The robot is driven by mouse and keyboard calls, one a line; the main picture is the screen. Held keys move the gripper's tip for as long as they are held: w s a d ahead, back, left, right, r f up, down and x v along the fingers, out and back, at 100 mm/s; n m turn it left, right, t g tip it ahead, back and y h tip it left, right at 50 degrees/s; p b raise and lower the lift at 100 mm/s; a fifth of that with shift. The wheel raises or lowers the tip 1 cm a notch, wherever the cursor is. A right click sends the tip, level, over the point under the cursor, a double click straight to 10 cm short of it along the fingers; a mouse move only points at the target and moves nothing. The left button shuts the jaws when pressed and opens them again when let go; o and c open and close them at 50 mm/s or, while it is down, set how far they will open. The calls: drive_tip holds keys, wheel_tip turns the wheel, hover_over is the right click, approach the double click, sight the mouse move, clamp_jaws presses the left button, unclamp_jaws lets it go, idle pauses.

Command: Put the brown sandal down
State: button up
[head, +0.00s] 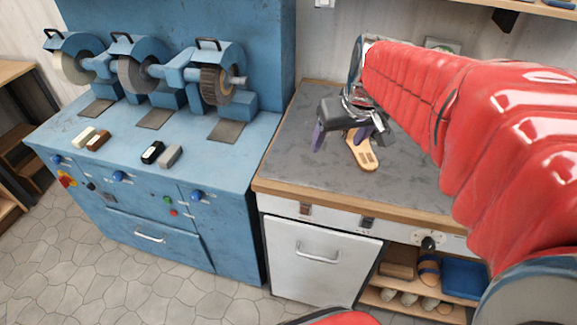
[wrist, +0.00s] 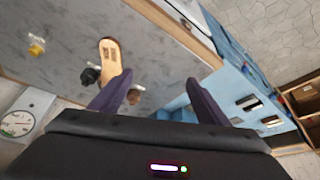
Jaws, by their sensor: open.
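A tan-brown sandal (head: 361,152) lies on the grey top of the workbench (head: 300,165). It also shows in the wrist view (wrist: 111,60), beyond the left finger, with its slotted end away from me. My gripper (head: 350,137) is above the bench, over the sandal's far end in the head view, and partly hides it. In the wrist view my gripper (wrist: 158,80) has its two purple fingers spread wide, with no sandal held between them. The sandal lies outside the left finger there.
A small dark object (wrist: 90,75), a brown piece (wrist: 133,96) and a yellow piece (wrist: 37,47) are on the bench near the sandal. A blue grinding machine (head: 150,140) stands to the left. A round dial (wrist: 18,122) shows in the wrist view.

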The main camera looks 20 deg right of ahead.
drive_tip(key=s+a+f+n, duration=0.1)
drive_tip(key=s+a, duration=1.2)
drive_tip(key=shift+s+f+t+y, duration=0.2)
drive_tip(key=shift+s+t+y, duration=0.1)
drive_tip(key=shift+s+t, duration=0.1)
